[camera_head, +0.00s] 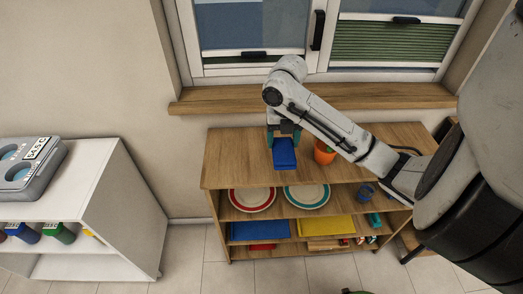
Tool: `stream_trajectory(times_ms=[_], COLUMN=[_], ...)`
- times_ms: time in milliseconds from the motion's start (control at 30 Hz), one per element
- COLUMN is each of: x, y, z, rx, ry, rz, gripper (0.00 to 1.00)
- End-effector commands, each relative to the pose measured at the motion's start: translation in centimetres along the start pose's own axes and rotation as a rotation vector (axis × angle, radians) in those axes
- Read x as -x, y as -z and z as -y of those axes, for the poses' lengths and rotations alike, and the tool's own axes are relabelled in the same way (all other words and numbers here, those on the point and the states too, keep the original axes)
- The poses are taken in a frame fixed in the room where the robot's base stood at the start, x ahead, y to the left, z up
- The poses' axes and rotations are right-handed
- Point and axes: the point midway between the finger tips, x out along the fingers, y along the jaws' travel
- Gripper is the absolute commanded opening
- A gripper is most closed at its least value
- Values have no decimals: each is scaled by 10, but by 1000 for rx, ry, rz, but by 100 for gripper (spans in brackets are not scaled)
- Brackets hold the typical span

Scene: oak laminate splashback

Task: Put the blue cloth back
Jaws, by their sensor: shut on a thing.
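My gripper (284,137) is above the top of the wooden shelf unit, left of an orange pot. It is shut on the blue cloth (285,160), which shows as a compact dark blue bundle just below the fingers, towards the front of the shelf top. I cannot tell whether the cloth touches the wood or is held a little above it. The fingers partly hide its upper end.
The wooden shelf unit (232,158) has plates (251,199) on its middle shelf and flat blue (260,230) and yellow (325,225) items below. The orange pot (324,153) stands close right of the cloth. A white cabinet (130,210) stands left. The shelf top's left part is clear.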

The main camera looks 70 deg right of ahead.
Motion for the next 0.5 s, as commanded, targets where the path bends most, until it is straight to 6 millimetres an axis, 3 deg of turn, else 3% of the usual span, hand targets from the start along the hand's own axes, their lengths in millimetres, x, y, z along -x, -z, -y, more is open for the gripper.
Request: stream_trajectory(times_ms=[333,500], x=[-29,-55], y=[-45,-64], z=[-33,-44], rx=[1,-1], ry=[2,5], rz=[-4,-3], gripper=[32,32])
